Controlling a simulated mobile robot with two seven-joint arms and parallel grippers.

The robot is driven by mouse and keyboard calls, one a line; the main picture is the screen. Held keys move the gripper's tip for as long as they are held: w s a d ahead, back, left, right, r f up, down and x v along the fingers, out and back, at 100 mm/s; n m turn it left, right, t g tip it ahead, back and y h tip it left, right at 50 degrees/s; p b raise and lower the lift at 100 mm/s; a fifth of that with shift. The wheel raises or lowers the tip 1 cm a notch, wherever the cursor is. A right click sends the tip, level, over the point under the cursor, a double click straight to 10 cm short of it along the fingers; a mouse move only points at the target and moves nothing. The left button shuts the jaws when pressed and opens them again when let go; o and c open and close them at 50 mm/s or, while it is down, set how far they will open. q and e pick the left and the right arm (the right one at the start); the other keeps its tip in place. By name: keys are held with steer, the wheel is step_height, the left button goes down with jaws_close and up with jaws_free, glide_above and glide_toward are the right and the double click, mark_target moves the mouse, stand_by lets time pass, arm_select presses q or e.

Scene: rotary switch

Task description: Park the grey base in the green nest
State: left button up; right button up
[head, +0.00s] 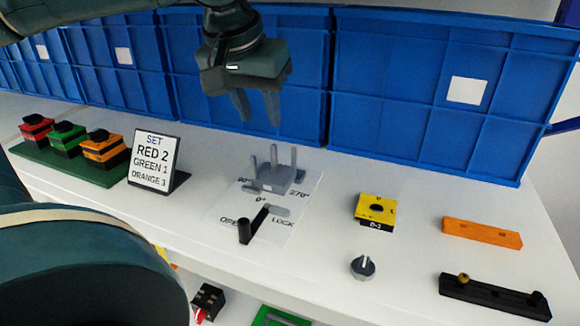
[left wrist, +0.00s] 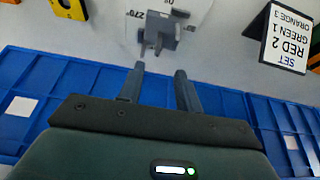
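The grey base (head: 275,178), a block with several upright pegs, stands on a white sheet (head: 225,212) marked with degrees, OPEN and LOCK. It also shows in the left wrist view (left wrist: 160,28), ahead of the fingertips. My left gripper (head: 258,110) is open and empty, above and behind the base, apart from it; its two spread fingers show in the left wrist view (left wrist: 160,76). A green frame (head: 280,317), perhaps the green nest, is partly visible on a lower level at the bottom edge. My right gripper is not in view.
A black handle (head: 252,226) stands on the sheet before the base. A sign (head: 154,160) and colored switches (head: 70,138) are left. A yellow block (head: 374,208), knob (head: 362,267), orange bar (head: 481,232) and black rail (head: 495,297) are right. Blue bins (head: 430,90) line the back.

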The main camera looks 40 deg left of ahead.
mark_target(272, 150)
arm_select(q)
steer(key=x, duration=0.5)
steer(key=shift+s+f+b, duration=0.15)
steer(key=shift+f+b, duration=0.15)
steer(key=shift+b, duration=0.1)
steer(key=x, duration=0.5)
steer(key=shift+w+d+f+b, duration=0.1)
steer(key=shift+w+f+b, duration=0.2)
steer(key=shift+w+b, duration=0.1)
steer(key=shift+c, duration=0.4)
jaws_close()
